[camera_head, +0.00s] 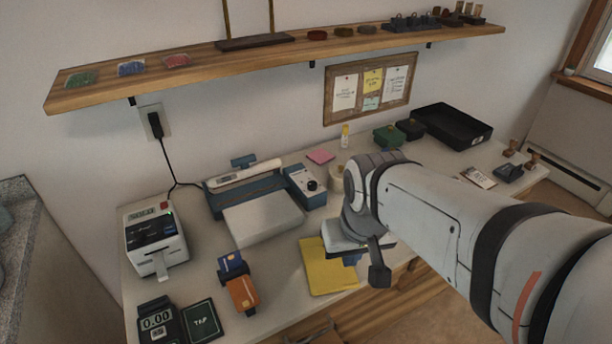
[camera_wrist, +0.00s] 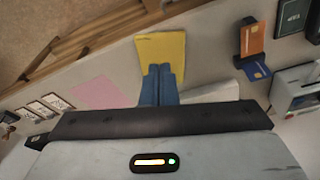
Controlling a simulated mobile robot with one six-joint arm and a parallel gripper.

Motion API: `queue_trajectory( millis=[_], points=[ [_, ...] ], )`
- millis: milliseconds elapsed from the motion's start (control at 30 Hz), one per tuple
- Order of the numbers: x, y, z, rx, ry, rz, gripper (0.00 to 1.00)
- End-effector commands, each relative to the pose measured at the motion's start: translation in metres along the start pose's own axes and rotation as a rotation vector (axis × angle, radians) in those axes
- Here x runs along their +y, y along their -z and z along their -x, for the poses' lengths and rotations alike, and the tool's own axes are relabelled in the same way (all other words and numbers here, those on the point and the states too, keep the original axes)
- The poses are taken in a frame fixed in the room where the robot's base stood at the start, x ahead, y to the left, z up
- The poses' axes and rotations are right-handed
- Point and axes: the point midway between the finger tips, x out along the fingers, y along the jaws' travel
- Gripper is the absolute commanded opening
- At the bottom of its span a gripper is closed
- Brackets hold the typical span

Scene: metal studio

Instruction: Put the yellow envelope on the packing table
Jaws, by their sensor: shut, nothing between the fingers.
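The yellow envelope (camera_head: 325,270) lies flat on the white-topped table (camera_head: 285,295), near its front edge. It also shows in the wrist view (camera_wrist: 160,52), beyond my fingertips. My gripper (camera_wrist: 160,70) has its blue fingers shut together with nothing between them. The fingertips overlap the envelope's near part in the wrist view; I cannot tell if they touch it. In the head view, my arm and wrist hide most of the gripper and cover the envelope's right side. No label marks which surface is the packing table.
Left of the envelope stands a holder with orange and blue cards (camera_head: 242,293). Behind it are a white and blue machine (camera_head: 262,222) and a blue control box (camera_head: 306,187). A label printer (camera_head: 156,240) stands left. A black tray (camera_head: 452,126) sits back right. A wooden shelf (camera_head: 200,62) hangs above.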

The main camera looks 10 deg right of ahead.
Motion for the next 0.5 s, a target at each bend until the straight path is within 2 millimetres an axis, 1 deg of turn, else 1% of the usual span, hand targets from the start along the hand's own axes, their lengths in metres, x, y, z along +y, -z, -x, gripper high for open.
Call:
queue_trajectory(
  millis=[167,267,367,400,467,500],
  points=[
    [0.000,0.000,0.000,0.000,0.000,0.000,0.00],
    [0.000,0.004,-0.001,-0.005,0.000,0.003,0.00],
    [0.002,0.017,-0.004,-0.026,0.000,0.013,0.00],
    [0.006,0.025,-0.006,-0.039,0.001,0.021,0.00],
    [0.007,0.041,-0.011,-0.063,0.000,0.030,0.00],
    [0.007,0.053,-0.017,-0.081,0.000,0.038,0.00]
  ],
)
